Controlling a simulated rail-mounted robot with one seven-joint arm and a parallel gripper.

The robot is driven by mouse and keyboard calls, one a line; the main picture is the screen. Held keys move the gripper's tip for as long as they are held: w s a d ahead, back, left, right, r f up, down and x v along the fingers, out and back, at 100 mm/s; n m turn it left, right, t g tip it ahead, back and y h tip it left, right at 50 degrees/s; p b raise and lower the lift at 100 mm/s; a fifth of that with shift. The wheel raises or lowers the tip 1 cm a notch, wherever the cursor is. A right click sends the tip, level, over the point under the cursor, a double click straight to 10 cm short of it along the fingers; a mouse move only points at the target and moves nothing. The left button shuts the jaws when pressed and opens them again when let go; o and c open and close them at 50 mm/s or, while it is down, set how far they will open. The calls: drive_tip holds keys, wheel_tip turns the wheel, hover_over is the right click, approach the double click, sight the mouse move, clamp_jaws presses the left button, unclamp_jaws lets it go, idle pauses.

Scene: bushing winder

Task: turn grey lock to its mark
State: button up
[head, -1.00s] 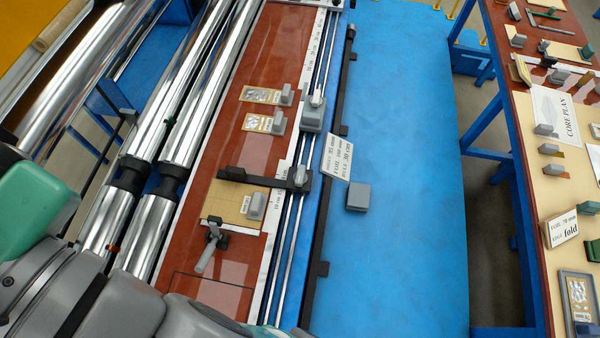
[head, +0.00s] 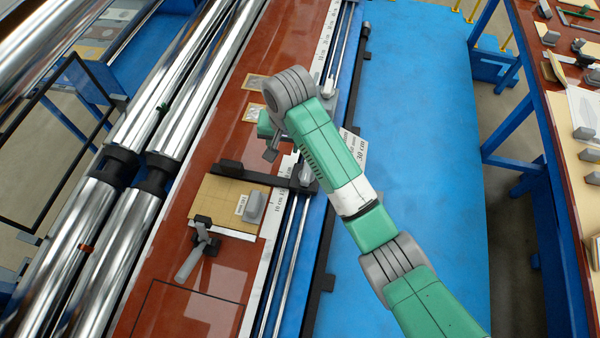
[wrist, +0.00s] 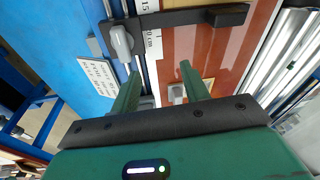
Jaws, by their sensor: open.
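A grey lock knob (wrist: 122,42) sits on a black stop bar (wrist: 190,18) that crosses the rail in the wrist view. In the head view the same bar (head: 235,168) reaches over the red table, and the grey knob (head: 306,177) is beside my arm. My gripper (wrist: 160,69) is open with nothing between its two green fingers. It is apart from the knob, to its lower right in the wrist view. A white scale strip (wrist: 153,45) with "10 cm" lies beside the knob. I cannot make out the lock's own mark.
A grey lever on a black clamp (head: 190,262) stands by a tan sheet (head: 215,199) with a grey block (head: 254,207). Chrome rollers (head: 105,215) run along the left. A white sign (wrist: 97,75) lies on the blue surface. The blue walkway (head: 425,120) is clear.

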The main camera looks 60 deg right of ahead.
drive_tip(key=m+g+y, duration=0.1)
drive_tip(key=m+g, duration=0.1)
hover_over(307, 171)
wheel_tip(307, 171, down, 4)
drive_tip(key=shift+d+f, duration=0.1)
wheel_tip(307, 171, down, 8)
drive_tip(key=shift+r+b, duration=0.15)
drive_tip(key=shift+b, duration=0.35)
drive_tip(key=c, duration=1)
